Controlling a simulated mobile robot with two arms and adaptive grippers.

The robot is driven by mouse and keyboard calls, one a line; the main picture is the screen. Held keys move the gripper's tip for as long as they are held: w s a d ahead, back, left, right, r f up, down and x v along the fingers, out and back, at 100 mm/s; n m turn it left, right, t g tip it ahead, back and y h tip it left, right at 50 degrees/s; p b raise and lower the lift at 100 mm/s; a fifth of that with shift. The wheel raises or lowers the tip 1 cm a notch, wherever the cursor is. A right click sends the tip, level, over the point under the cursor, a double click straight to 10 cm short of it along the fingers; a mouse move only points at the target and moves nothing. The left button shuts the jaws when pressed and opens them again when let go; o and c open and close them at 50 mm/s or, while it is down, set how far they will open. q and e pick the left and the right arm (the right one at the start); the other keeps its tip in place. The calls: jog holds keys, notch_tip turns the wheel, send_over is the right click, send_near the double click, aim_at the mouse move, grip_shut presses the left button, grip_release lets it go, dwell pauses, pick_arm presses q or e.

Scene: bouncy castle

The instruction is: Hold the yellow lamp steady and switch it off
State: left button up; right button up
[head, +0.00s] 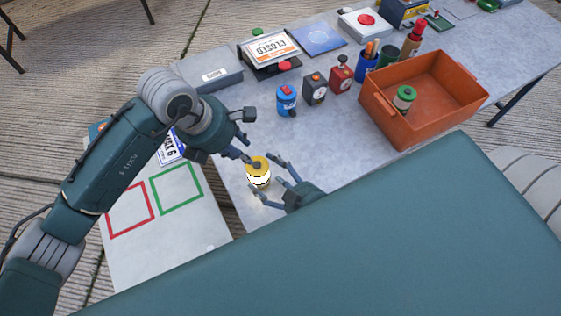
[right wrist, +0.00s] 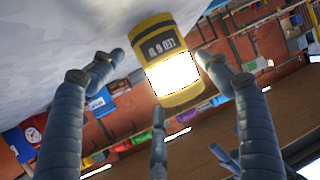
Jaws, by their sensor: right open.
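The yellow lamp (head: 261,183) stands on the grey table near its front edge, and its white band glows brightly. In the right wrist view the lamp (right wrist: 165,60) shows a dark label above the lit band. My right gripper (head: 268,178) is open, with its fingers on both sides of the lamp; in the right wrist view there are gaps beside the lamp. My left gripper (head: 242,138) is just behind and left of the lamp, with one fingertip close to its top. I cannot tell whether that fingertip touches it. The left gripper's opening is unclear.
Blue (head: 286,100), black (head: 314,89) and red (head: 341,74) devices stand behind the lamp. An orange bin (head: 398,128) holding a green-topped jar stands to the right. A pale board (head: 190,235) with red and green outlined squares lies left. Bare table surrounds the lamp.

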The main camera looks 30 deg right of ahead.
jog(key=shift+x, duration=1.05)
jog(key=c, duration=1.1)
pick_arm(q)
grip_shut()
pick_arm(e)
jog(key=shift+c, duration=0.2)
jog(key=shift+s, duration=0.1)
